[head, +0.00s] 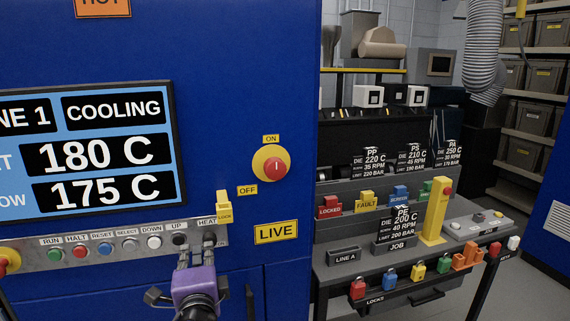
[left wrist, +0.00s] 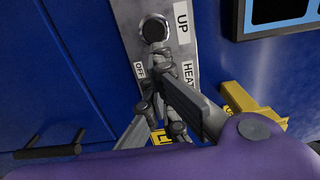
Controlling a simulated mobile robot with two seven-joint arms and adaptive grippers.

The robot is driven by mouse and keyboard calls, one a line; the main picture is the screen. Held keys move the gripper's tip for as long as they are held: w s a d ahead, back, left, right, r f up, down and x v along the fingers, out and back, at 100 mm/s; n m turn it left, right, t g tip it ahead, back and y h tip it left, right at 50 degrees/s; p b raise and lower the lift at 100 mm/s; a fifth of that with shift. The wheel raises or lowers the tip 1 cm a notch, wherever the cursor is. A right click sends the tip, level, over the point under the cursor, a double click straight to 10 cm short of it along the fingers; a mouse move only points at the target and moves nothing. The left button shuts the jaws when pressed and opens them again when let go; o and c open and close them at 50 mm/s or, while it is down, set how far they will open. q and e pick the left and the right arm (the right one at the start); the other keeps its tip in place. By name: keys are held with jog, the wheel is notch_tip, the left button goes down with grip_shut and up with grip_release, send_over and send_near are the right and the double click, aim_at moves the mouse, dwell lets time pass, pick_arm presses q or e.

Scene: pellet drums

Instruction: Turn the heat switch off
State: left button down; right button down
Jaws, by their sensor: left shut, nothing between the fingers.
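The heat switch (head: 209,240) is a small dark knob under the HEAT label, at the right end of the grey control strip (head: 110,250) on the blue machine. My left gripper (head: 189,259), purple with grey fingers, is shut and empty just below and left of it. In the left wrist view, the fingertips (left wrist: 155,90) are close to the HEAT label (left wrist: 188,73) and a small OFF label (left wrist: 140,70). The fingers hide most of the switch there, so I cannot tell its position or whether they touch it. My right gripper is not in view.
The UP button (head: 179,239) is just left of the heat switch. A yellow LOCK piece (head: 224,207) sits above it. A screen (head: 90,155) reads COOLING, 180 C and 175 C. A red knob (head: 273,166) is marked ON and OFF. A lock bench (head: 400,260) stands right.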

pick_arm(q)
jog(key=shift+w+d+r+p, duration=0.15)
jog(key=shift+r+p, duration=0.15)
jog(key=shift+r, duration=0.15)
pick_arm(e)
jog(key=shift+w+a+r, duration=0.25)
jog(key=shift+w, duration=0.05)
pick_arm(q)
jog(key=shift+w, duration=0.15)
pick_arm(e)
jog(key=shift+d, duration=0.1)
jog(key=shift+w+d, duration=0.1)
pick_arm(q)
jog(key=shift+a, duration=0.2)
jog(key=shift+s+a+r, duration=0.1)
jog(key=shift+s+a, duration=0.1)
jog(key=v, duration=0.6)
jog(key=shift+a+r, duration=0.1)
jog(key=shift+w, duration=0.1)
